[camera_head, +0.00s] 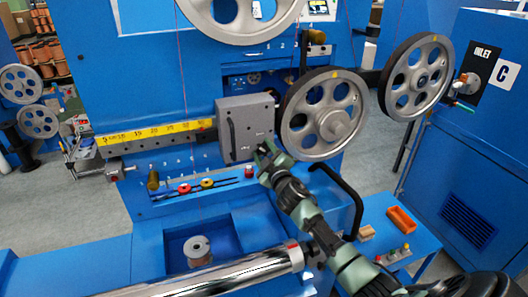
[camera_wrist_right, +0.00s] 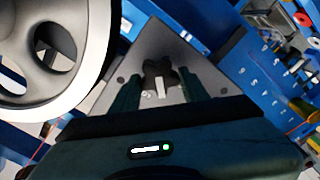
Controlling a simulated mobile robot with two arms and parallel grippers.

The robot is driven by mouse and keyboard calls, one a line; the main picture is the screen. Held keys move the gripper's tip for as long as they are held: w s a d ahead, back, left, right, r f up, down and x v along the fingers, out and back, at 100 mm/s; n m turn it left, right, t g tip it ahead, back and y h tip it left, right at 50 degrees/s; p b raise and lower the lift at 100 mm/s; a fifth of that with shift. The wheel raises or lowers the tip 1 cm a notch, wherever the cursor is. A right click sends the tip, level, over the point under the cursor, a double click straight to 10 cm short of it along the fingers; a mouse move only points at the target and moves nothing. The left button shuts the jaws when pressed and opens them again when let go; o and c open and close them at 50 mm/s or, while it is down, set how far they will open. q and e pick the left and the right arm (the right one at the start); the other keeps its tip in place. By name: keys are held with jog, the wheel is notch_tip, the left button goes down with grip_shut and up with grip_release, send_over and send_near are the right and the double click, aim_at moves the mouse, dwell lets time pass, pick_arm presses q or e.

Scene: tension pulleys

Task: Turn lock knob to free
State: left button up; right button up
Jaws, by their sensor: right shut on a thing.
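The lock knob (camera_wrist_right: 160,73) is a dark star-shaped knob with a pale bar mark, on the face of a grey block, in the right wrist view. The grey block (camera_head: 236,128) sits at the right end of the yellow scale in the head view. My right gripper (camera_head: 266,151) is at the block's lower right face. Its fingers lie on either side of the knob and are shut on it. In the head view the gripper hides the knob. My left gripper is not in view.
A large spoked pulley (camera_head: 322,115) stands close to the right of the block and also shows in the right wrist view (camera_wrist_right: 45,50). A yellow scale (camera_head: 150,133) runs left. A black curved handle (camera_head: 345,190) and a chrome cylinder (camera_head: 230,273) lie below.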

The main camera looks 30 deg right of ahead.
jog(key=n, duration=0.4)
jog(key=shift+a+f+n, duration=0.1)
jog(key=shift+f+n, duration=0.05)
jog(key=shift+n, duration=0.15)
jog(key=shift+f+n, duration=0.15)
jog(key=shift+n, duration=1.85)
jog(key=o, duration=1.4)
jog(key=b+v, duration=0.1)
jog(key=v, duration=0.7)
